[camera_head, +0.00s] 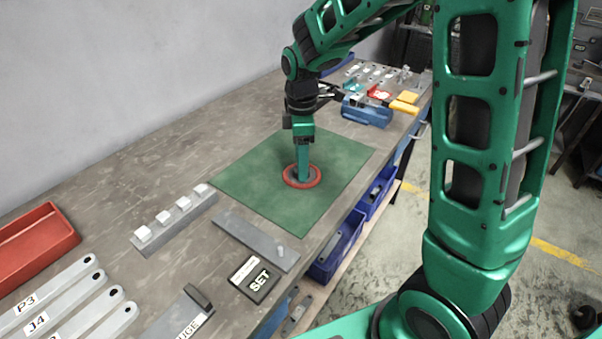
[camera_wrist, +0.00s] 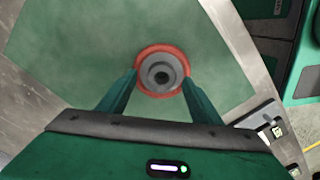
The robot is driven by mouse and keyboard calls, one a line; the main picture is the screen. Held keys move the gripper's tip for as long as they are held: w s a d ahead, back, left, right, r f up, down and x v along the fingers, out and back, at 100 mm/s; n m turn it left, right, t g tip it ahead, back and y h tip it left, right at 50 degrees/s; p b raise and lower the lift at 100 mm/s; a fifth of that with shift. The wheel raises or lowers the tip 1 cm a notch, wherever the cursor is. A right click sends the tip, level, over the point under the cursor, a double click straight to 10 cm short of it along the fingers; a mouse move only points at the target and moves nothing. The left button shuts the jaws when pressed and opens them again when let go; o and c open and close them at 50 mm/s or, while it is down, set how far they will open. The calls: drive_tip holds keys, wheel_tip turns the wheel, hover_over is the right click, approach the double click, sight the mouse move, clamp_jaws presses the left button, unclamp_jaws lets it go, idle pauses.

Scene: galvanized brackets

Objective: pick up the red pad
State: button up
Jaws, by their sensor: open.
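The red pad (camera_head: 316,181) is a round red ring on the green mat (camera_head: 245,176) on the workbench. In the wrist view the red pad (camera_wrist: 161,48) shows a grey disc with a dark centre hole inside its red rim. My gripper (camera_head: 302,178) points down over the pad. In the wrist view the gripper's (camera_wrist: 159,84) fingers stand apart, one on each side of the pad's near half, with the pad between their tips. I cannot tell whether the tips touch the rim. Part of the pad is hidden behind the fingers in the head view.
A grey block with white pegs (camera_head: 174,226), a flat grey bar (camera_head: 255,240) and a SET box (camera_head: 254,279) lie left of and nearer than the mat. A red tray (camera_head: 36,243) is at far left. Blue bins (camera_head: 337,246) hang below the bench edge. The mat around the pad is clear.

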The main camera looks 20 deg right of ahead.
drive_tip(key=shift+f, duration=0.75)
drive_tip(key=shift+c, duration=0.7)
drive_tip(key=c, duration=1)
drive_tip(key=shift+c, duration=0.2)
drive_tip(key=shift+r, duration=0.1)
drive_tip(key=shift+r, duration=0.5)
wheel_tip(320, 180, up, 3)
drive_tip(key=shift+f, duration=0.15)
drive_tip(key=s+a+r, duration=0.3)
drive_tip(key=a+r, duration=0.4)
drive_tip(key=a, duration=0.4)
drive_tip(key=shift+a, duration=0.15)
